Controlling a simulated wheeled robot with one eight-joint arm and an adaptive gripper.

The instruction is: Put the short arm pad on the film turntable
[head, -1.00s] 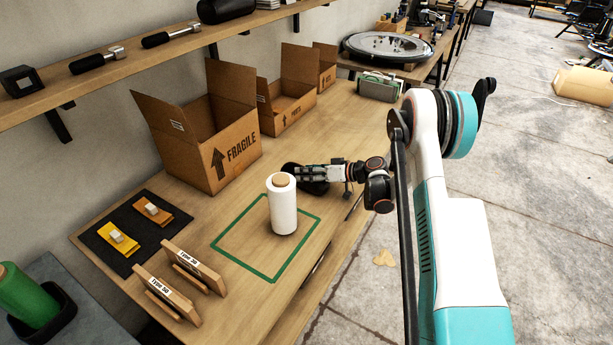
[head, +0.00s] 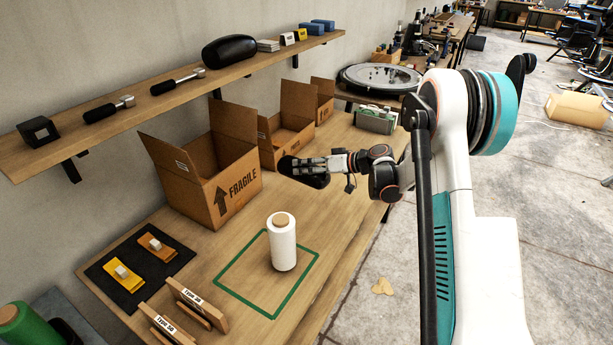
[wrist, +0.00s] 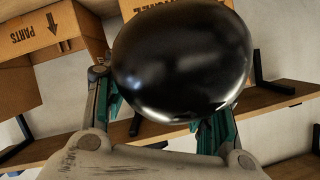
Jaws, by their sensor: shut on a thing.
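My gripper (head: 303,166) is shut on the short arm pad (head: 305,180), a rounded black pad. In the head view it hangs over the table beyond the white film roll, right of the boxes. In the wrist view the glossy pad (wrist: 185,60) fills the upper middle, between the green-lined fingers of my gripper (wrist: 162,110). The likely film turntable (head: 380,77) is a round grey disc with a dark rim at the far end, behind and right of the boxes. The pad is well apart from it.
Open cardboard boxes (head: 232,190) line the wall side. The white film roll (head: 284,245) stands inside a green square (head: 230,290). A grey-green device (head: 376,119) sits before the disc. A shelf (head: 150,105) with dumbbell-like handles and a larger black pad (head: 229,52) runs above.

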